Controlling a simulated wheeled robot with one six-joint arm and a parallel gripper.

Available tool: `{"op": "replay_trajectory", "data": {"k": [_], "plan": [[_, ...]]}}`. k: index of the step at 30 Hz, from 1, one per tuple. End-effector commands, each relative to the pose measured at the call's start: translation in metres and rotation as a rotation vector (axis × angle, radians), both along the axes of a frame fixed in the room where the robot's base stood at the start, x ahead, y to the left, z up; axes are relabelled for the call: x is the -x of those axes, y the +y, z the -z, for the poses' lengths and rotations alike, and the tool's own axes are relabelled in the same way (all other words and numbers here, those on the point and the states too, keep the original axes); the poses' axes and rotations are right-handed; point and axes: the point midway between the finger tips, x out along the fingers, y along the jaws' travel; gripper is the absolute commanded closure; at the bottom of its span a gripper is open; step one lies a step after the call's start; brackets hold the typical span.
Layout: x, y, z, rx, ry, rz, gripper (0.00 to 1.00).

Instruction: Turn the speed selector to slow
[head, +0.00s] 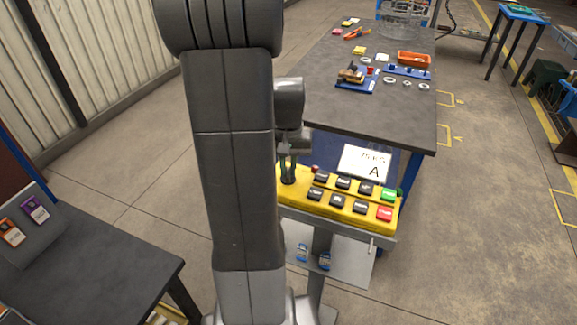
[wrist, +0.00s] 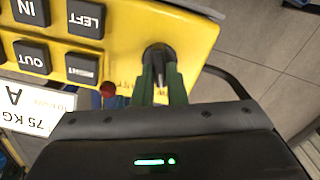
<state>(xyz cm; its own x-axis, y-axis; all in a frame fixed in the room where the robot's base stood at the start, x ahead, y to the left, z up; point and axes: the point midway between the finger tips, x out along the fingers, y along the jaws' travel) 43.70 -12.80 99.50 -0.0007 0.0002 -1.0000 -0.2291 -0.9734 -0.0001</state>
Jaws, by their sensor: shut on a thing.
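The speed selector (wrist: 157,53) is a dark round knob with a ridge at the end of a yellow control panel (wrist: 200,18). In the wrist view my gripper (wrist: 160,75) reaches it with two green-tinted fingers, shut on the ridge from both sides. The fingers hide part of the knob and most of the lettering beside it, so I cannot read its setting. In the head view my gripper (head: 287,163) comes down onto the left end of the panel (head: 335,217), where the selector is mostly hidden.
Several black buttons, a green button (head: 388,194) and a red button (head: 384,213) fill the panel. A small red knob (wrist: 107,88) sits close beside my fingers. A white "75 KG A" sign (head: 364,164) stands behind the buttons. A grey workbench (head: 360,115) with parts stands beyond.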

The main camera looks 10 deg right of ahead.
Motion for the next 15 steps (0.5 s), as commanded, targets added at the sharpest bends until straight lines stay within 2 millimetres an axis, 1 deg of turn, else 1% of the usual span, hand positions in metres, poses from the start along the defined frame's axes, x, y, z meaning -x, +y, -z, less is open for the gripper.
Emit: {"op": "replay_trajectory", "data": {"k": [6, 15], "plan": [[-0.0007, 0.0003, -0.0010, 0.001, -0.002, -0.110, 1.00], [-0.0009, 0.0006, -0.0012, 0.002, -0.003, -0.173, 1.00]]}}
